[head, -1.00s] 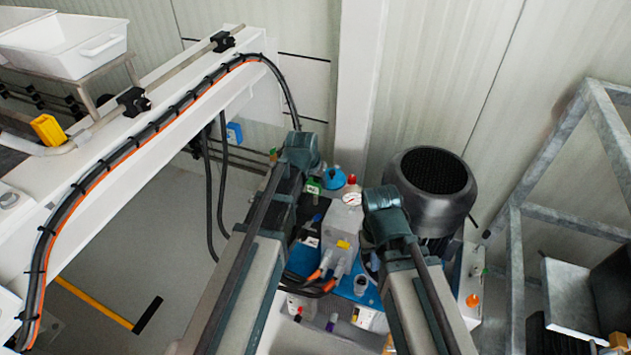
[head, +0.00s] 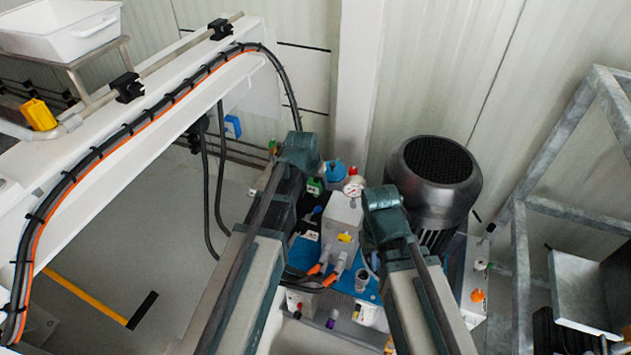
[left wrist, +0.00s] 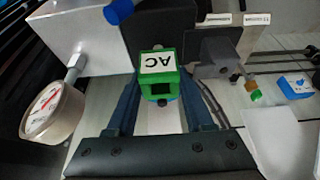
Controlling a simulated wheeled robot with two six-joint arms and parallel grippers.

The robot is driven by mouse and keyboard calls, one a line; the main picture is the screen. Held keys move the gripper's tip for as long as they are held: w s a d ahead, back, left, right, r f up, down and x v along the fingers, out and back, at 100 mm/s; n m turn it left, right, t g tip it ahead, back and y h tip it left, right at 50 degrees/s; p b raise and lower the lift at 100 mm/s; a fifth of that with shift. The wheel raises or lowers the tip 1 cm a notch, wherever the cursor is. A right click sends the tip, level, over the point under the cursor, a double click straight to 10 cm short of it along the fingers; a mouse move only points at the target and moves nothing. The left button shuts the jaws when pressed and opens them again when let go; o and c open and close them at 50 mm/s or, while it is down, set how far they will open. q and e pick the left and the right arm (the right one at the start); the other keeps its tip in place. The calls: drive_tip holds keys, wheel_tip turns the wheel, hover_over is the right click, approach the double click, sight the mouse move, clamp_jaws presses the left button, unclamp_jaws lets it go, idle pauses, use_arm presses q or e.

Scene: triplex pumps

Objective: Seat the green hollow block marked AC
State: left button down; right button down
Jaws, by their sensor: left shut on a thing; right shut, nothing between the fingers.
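The green hollow block (left wrist: 165,88) marked AC sits between the fingers of my left gripper (left wrist: 162,102) in the left wrist view, its white label facing the camera and a dark square opening below it. My left gripper is shut on it. In the head view a green piece (head: 314,187) shows just right of my left wrist, beside the pump; I cannot tell for sure that it is the same block. My left fingers are hidden there behind the arm. My right wrist (head: 388,212) is right of the grey pump block; its fingers are hidden below it.
A pressure gauge (left wrist: 47,108) is left of the held block, with a blue cylinder (left wrist: 118,11) above. The grey pump block (head: 343,217) stands on a blue plate between my arms. A black motor (head: 436,177) is close to my right wrist. A white beam (head: 120,140) runs at left.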

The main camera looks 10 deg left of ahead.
use_arm(q)
drive_tip(key=shift+f+b, duration=1.05)
drive_tip(key=shift+f, duration=0.2)
drive_tip(key=shift+c, duration=1)
unclamp_jaws()
drive_tip(key=shift+a+r, duration=0.1)
drive_tip(key=d+p+v, duration=0.1)
drive_tip(key=p+v, duration=1.1)
drive_tip(key=v, duration=0.1)
drive_tip(key=shift+a+r+p, duration=0.35)
drive_tip(key=shift+a+p, duration=0.05)
